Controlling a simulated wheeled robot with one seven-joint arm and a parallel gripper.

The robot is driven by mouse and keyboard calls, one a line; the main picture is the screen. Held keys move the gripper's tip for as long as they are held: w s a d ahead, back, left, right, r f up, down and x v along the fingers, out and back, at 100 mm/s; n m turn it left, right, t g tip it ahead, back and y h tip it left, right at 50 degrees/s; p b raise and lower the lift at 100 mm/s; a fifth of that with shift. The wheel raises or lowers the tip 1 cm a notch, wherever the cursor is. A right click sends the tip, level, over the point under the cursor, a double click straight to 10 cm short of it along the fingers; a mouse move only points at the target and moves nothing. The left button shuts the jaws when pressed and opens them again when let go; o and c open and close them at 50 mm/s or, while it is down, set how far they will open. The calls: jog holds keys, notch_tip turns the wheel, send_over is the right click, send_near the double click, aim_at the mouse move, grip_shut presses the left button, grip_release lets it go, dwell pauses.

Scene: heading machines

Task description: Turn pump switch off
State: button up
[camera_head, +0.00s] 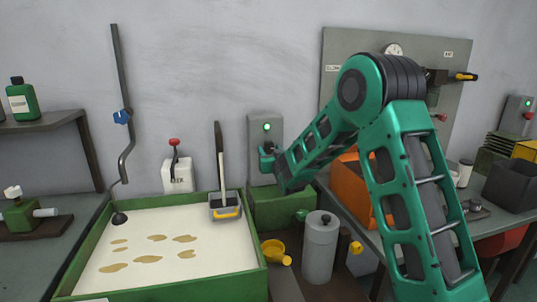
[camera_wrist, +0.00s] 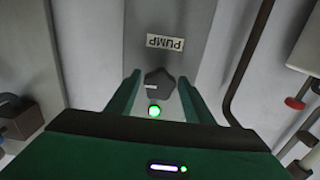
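The pump switch is a dark knob (camera_wrist: 159,84) on a grey panel, with an upside-down PUMP label (camera_wrist: 165,43) beside it in the wrist view. A lit green lamp (camera_wrist: 154,111) shows close to the knob. In the head view the grey switch box (camera_head: 256,133) stands against the wall with its green lamp (camera_head: 267,127) lit. My gripper (camera_wrist: 159,77) is open, with one green finger on each side of the knob. Gaps show between the fingers and the knob; the depth between them is hard to tell. In the head view my gripper (camera_head: 266,158) hides the knob.
A green-rimmed tray (camera_head: 257,275) of pale liquid with brown patches stands left of the box. A grey canister (camera_head: 320,248) and an orange bin (camera_head: 352,188) stand below my arm. A dark bent pipe (camera_wrist: 243,75) runs right of the panel in the wrist view.

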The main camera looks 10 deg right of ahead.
jog(key=c, duration=0.6)
jog(key=shift+a, duration=0.15)
jog(key=shift+n, duration=0.3)
jog(key=n, duration=0.2)
jog(key=shift+n, duration=0.4)
jog(key=shift+c, duration=0.2)
jog(key=n, duration=0.4)
jog(key=shift+d+n, duration=0.2)
jog(key=shift+n, duration=0.1)
jog(key=n, duration=0.5)
jog(key=shift+r, duration=0.1)
jog(key=shift+n, duration=2.4)
jog(key=shift+o, duration=0.2)
jog(key=shift+a, duration=0.1)
